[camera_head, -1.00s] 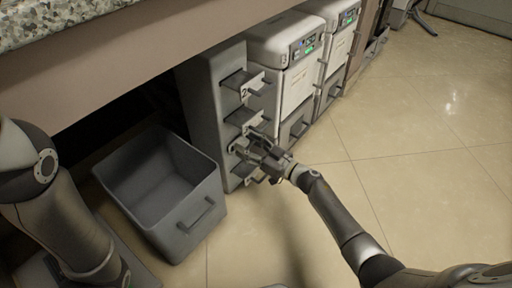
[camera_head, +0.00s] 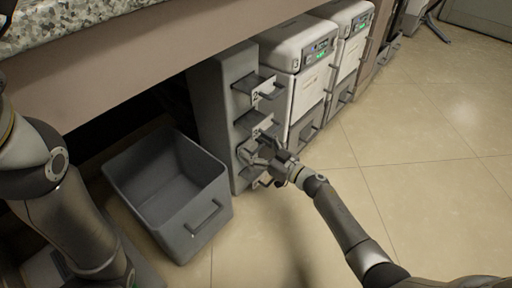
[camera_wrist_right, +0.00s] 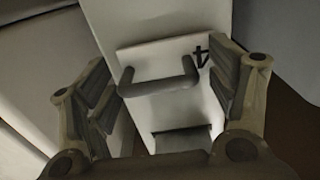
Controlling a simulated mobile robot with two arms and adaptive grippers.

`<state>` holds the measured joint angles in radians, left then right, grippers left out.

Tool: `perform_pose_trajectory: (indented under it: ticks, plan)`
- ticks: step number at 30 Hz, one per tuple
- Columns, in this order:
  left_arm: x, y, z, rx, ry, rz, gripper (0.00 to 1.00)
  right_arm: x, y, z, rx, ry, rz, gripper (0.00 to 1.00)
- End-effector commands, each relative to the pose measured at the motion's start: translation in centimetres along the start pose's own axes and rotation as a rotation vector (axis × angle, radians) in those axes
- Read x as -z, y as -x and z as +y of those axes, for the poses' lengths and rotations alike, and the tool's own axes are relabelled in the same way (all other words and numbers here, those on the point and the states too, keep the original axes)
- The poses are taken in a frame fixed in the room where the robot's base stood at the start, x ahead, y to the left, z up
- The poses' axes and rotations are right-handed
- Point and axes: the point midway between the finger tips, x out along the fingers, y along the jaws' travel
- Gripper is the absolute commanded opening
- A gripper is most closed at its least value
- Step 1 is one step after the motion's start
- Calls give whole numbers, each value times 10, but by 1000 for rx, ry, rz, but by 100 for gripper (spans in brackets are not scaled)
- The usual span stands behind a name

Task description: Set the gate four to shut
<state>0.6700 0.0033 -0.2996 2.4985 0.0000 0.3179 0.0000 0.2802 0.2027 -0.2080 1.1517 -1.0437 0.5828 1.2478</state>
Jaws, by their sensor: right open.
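Gate four shows in the right wrist view as a pale plate (camera_wrist_right: 140,56) marked 4, with a dark bar handle (camera_wrist_right: 158,86). My right gripper (camera_wrist_right: 164,80) is open, with one finger on each side of the handle and nothing clasped. A pale panel with a dark slot lies below the handle. In the head view my right gripper (camera_head: 268,158) is at the lower part of the grey rack (camera_head: 213,110) and hides much of the lower gates. I cannot tell how far gate four stands out. My left gripper is not in view.
Gate two (camera_head: 256,97) is above, on the same rack face. A grey open bin (camera_head: 182,240) stands on the floor left of the rack. White machines (camera_head: 308,92) stand to its right. A counter (camera_head: 140,65) overhangs the rack. The tiled floor at right is clear.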

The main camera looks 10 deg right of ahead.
Motion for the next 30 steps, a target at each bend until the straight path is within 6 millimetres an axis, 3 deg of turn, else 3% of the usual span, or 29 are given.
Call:
perform_pose_trajectory:
  ticks: [5,18,24,30]
  plan:
    - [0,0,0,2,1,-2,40,-2,13,2,-2,2,-4,79]
    - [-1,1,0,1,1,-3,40,-1,98,-1,3,0,-3,79]
    - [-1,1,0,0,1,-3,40,0,115,-1,3,-1,0,79]
    - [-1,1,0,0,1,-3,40,0,117,-1,3,0,1,79]
